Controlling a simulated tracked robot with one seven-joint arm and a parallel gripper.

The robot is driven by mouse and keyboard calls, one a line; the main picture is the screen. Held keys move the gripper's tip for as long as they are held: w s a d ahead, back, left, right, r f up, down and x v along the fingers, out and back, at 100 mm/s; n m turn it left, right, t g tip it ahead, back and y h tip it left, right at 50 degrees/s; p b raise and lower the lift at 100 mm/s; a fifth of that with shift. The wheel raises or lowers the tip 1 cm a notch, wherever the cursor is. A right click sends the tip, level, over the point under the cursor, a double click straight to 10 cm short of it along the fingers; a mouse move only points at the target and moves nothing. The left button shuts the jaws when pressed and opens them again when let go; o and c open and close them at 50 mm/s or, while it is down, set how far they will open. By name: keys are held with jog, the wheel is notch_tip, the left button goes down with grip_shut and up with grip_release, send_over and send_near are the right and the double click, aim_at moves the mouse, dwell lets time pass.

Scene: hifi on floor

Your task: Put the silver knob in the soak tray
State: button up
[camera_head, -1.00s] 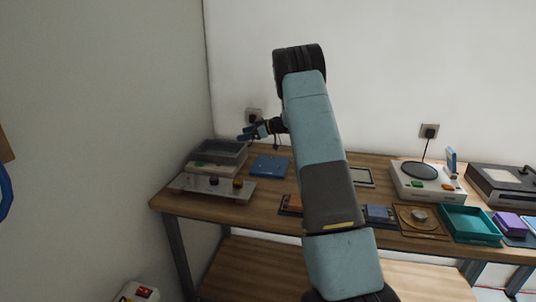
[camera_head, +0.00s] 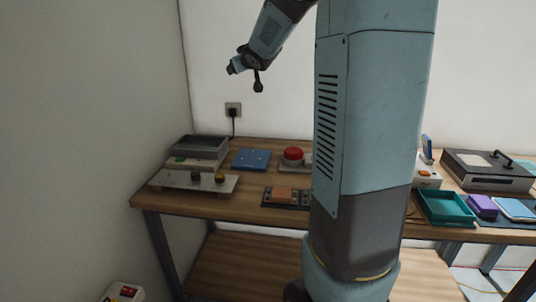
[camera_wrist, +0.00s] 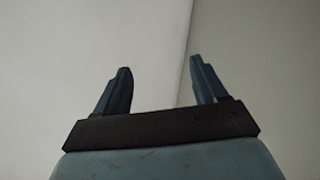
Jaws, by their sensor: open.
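A pale panel (camera_head: 172,181) at the bench's left front carries small knobs, one dark (camera_head: 196,177) and one brass-coloured (camera_head: 220,177); I cannot clearly make out a silver one. Two open trays show: a grey one (camera_head: 201,141) at the left back and a teal one (camera_head: 423,213) on the right. I cannot tell which is the soak tray. My gripper (camera_head: 235,68) is raised high above the left of the bench, in front of the wall. In the wrist view my gripper (camera_wrist: 160,75) is open and empty, with only wall between its fingers.
A blue plate (camera_head: 251,159), a red button (camera_head: 292,154) and a dark tray of blocks (camera_head: 285,196) lie on the wooden bench (camera_head: 235,206). A purple block (camera_head: 481,206) and a grey lidded unit (camera_head: 487,170) stand at right. My arm hides the middle.

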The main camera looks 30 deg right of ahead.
jog(key=s+a+f+g, duration=0.3)
jog(key=s+a, duration=0.1)
jog(key=s, duration=1)
jog(key=s+a+f+m+g, duration=0.1)
jog(key=s+a+f+g, duration=0.2)
jog(key=s, duration=1.1)
jog(key=s+a+f+m+g+y, duration=0.1)
jog(key=s+a+f, duration=0.3)
jog(key=s, duration=1)
jog(key=shift+a+f+g, duration=0.2)
jog(key=shift+a+g, duration=0.3)
jog(key=shift+g, duration=0.4)
